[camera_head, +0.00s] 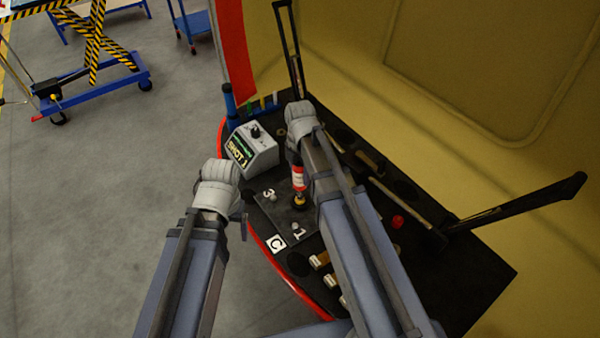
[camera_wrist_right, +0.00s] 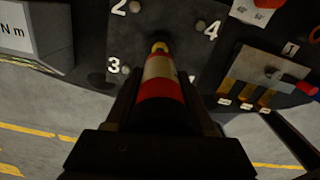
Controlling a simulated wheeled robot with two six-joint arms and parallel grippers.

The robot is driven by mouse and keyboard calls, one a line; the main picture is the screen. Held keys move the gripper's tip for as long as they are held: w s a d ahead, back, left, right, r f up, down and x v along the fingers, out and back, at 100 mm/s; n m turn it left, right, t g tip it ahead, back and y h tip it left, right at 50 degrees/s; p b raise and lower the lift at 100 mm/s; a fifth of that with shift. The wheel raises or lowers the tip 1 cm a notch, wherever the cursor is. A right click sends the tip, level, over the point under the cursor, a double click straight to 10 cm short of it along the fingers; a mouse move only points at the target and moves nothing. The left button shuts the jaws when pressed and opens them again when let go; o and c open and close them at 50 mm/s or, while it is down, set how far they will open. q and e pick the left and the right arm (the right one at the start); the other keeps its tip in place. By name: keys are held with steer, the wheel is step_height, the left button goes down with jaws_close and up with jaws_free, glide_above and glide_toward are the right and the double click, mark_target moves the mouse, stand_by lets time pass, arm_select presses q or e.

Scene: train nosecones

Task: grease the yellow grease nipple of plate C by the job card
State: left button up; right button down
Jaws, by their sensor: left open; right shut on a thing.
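Plate C (camera_head: 272,213) is a dark plate with numbered bolts, and a white C label (camera_head: 276,242) lies beside it. It also shows in the right wrist view (camera_wrist_right: 185,57), with numbers 1 to 4. My right gripper (camera_wrist_right: 163,85) is shut on a red-and-white tool (camera_wrist_right: 160,88), which also shows in the head view (camera_head: 298,177). The tool points down at the middle of the plate. A yellow part (camera_wrist_right: 160,46) shows at its tip; I cannot tell whether tool and nipple touch. My left gripper (camera_head: 242,216) is open and empty, left of the plate.
A red rim (camera_head: 270,262) edges the dark deck. Dark uprights stand at the yellow wall.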

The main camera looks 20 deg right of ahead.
steer(key=shift+f+b, duration=0.55)
stand_by(0.4)
steer(key=shift+r, duration=0.15)
steer(key=shift+r+p, duration=2.65)
steer(key=shift+p, duration=0.15)
